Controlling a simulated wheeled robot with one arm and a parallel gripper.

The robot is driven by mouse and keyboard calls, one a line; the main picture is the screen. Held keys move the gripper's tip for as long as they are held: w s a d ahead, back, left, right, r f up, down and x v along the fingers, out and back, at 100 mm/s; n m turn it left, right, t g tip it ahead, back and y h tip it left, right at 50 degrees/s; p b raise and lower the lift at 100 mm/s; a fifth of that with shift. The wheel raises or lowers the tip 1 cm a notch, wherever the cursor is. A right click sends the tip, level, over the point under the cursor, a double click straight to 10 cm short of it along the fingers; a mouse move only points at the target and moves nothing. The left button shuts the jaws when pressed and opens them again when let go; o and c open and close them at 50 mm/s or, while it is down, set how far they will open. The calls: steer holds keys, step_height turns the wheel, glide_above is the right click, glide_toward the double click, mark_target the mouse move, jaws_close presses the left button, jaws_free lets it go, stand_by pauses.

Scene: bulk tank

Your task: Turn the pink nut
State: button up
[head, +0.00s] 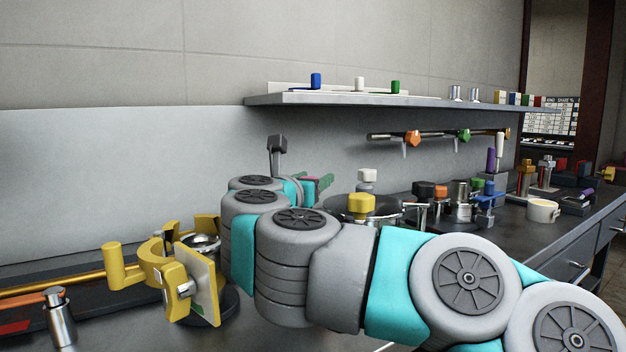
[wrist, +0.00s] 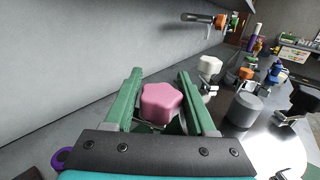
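The pink nut (wrist: 161,103) is a star-shaped knob in the middle of the wrist view. My gripper (wrist: 160,85) has its two green fingers apart, one on each side of the nut. The left finger is very near the nut; I cannot tell whether it touches. A narrow gap shows at the right finger. In the head view my gripper (head: 325,183) is mostly hidden behind my arm, and only a sliver of the pink nut (head: 312,179) shows there.
A yellow clamp (head: 165,270) stands on the bench at left. A yellow-topped knob (head: 361,205) and a white-topped one (head: 367,178) stand right of my gripper. A wall shelf (head: 330,98) and a rail (head: 385,135) are above. The wall is close behind.

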steer(key=shift+o, duration=1.3)
steer(key=r, duration=0.1)
steer(key=s+r, duration=0.2)
steer(key=shift+d+r, duration=0.3)
steer(key=shift+r, duration=0.1)
steer(key=s+d+r+b, duration=0.1)
steer(key=s+d, duration=0.2)
steer(key=s, duration=1)
steer(key=shift+s+d+r, duration=0.15)
steer(key=shift+s+d, duration=0.05)
steer(key=shift+d, duration=0.15)
